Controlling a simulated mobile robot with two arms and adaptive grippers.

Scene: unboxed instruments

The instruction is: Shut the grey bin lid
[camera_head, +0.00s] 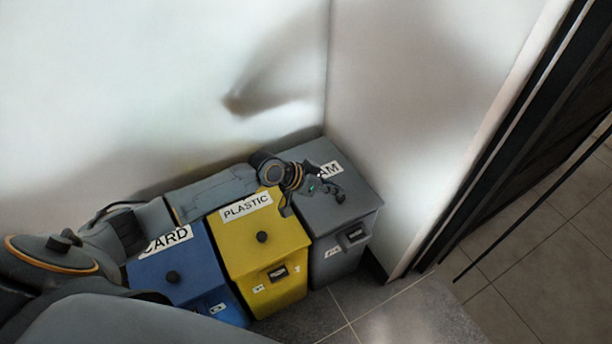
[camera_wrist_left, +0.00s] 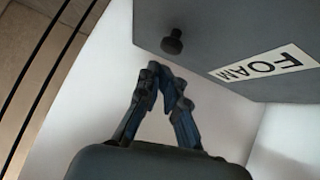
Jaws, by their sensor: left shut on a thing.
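The grey bin (camera_head: 340,255) stands at the right end of a row in the corner. Its grey lid (camera_head: 352,205) bears a white FOAM label, partly hidden by my left arm. The lid looks down, about in line with the neighbouring lids, and I see no clear gap. My left gripper (camera_head: 328,190) is over the middle of this lid. In the left wrist view, the lid's dark knob (camera_wrist_left: 172,42) is right by the fingertips (camera_wrist_left: 160,70), which are shut; the exact contact is hard to make out. My right gripper is not in view.
A yellow PLASTIC bin (camera_head: 285,258) and a blue CARD bin (camera_head: 195,290) stand to the left, both lids down. White walls close in behind and to the right. A dark-framed opening (camera_head: 500,140) is at the right. Tiled floor (camera_head: 400,320) is free in front.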

